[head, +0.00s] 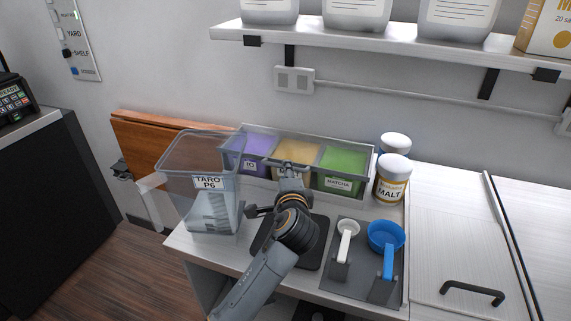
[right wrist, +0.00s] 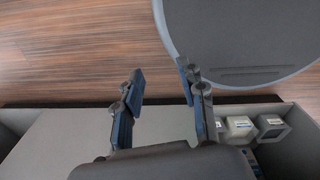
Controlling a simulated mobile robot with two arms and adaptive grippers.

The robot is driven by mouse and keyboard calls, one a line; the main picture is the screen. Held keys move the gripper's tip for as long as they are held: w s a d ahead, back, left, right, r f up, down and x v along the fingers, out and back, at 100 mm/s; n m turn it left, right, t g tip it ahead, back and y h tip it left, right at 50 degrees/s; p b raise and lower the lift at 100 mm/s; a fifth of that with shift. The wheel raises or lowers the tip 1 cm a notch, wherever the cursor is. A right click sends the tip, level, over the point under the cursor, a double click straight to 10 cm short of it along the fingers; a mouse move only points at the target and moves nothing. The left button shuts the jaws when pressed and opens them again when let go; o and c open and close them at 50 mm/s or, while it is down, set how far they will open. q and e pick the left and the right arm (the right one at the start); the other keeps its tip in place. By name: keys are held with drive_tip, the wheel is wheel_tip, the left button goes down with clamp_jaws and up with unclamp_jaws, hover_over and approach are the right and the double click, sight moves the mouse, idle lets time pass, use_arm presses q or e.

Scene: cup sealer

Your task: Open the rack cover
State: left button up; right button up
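The rack (head: 342,189) is a clear bin with purple, tan and green powder compartments, standing against the back wall. Its clear cover (head: 312,141) appears to lie over the compartments, with a grey bar handle (head: 275,162) at the front middle. My left gripper (head: 289,172) is at this handle, in front of the tan compartment. The wrist hides its fingers, so its grip is unclear. My right gripper (right wrist: 160,88) is open and empty in the right wrist view, away from the rack.
A clear TARO P6 pitcher (head: 208,205) stands left of the rack. MALT jars (head: 390,184) stand right of it. A white scoop (head: 345,232) and blue scoop (head: 386,240) lie in front on a grey mat (head: 361,285). A shelf (head: 340,41) with containers hangs above.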

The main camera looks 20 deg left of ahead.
use_arm(q)
drive_tip(key=x, duration=0.3)
drive_tip(key=shift+w+a, duration=0.1)
drive_tip(key=shift+w, duration=0.15)
drive_tip(key=shift+w+a, duration=0.15)
drive_tip(key=shift+w, duration=0.2)
drive_tip(key=shift+f, duration=0.1)
drive_tip(key=shift+c, duration=0.2)
clamp_jaws()
use_arm(e)
drive_tip(key=shift+w+a+r, duration=0.2)
drive_tip(key=shift+w+r, duration=0.05)
drive_tip(key=shift+w, duration=0.35)
drive_tip(key=shift+w+a+r, duration=0.2)
drive_tip(key=shift+w, duration=0.4)
